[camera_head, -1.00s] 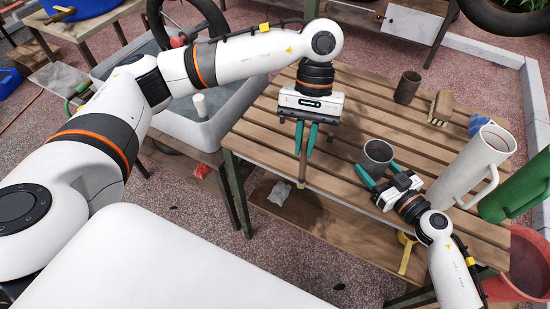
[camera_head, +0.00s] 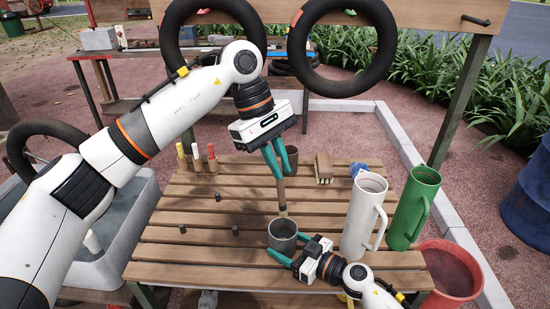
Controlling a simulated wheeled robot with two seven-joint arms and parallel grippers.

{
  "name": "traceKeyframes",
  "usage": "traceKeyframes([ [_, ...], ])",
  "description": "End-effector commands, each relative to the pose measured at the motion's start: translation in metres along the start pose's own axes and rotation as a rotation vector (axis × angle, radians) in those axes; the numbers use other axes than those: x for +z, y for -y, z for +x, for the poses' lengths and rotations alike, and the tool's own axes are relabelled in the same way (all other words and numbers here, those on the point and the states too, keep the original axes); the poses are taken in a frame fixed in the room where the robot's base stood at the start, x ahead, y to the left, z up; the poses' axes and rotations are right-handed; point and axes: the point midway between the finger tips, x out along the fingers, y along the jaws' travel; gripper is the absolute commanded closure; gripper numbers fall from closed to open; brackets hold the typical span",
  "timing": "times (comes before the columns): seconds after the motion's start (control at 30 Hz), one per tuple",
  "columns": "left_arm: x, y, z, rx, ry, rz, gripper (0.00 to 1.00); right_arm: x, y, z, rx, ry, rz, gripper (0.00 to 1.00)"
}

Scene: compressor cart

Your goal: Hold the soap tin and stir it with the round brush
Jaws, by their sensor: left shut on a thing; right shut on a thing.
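The soap tin (camera_head: 283,240), a grey open cylinder, stands upright near the front of the slatted wooden table (camera_head: 200,255). My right gripper (camera_head: 287,247) is shut on it, with teal fingers around its sides. My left gripper (camera_head: 280,170) points down and is shut on the round brush (camera_head: 282,196), gripping its wooden handle. The brush hangs nearly upright, its lower end close to the far rim of the tin. I cannot tell whether that end is above the opening or behind it. The inside of the tin is mostly hidden.
A white jug (camera_head: 362,218) and a green jug (camera_head: 411,208) stand right of the tin. A brown cup (camera_head: 292,155), a scrubbing brush (camera_head: 324,168) and a blue cloth (camera_head: 359,169) lie behind. Small dark pieces (camera_head: 235,230) sit left. A red bucket (camera_head: 452,275) stands right of the table.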

Motion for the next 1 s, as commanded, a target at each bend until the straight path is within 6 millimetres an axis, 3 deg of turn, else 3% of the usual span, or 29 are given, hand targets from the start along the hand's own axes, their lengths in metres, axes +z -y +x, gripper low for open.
traceKeyframes([
  [1.0, 0.028, -0.012, 0.074, 0.000, -0.001, 0.002, 1.00, -0.001, -0.001, 0.000, 0.001, -0.001, 0.000, 0.49],
])
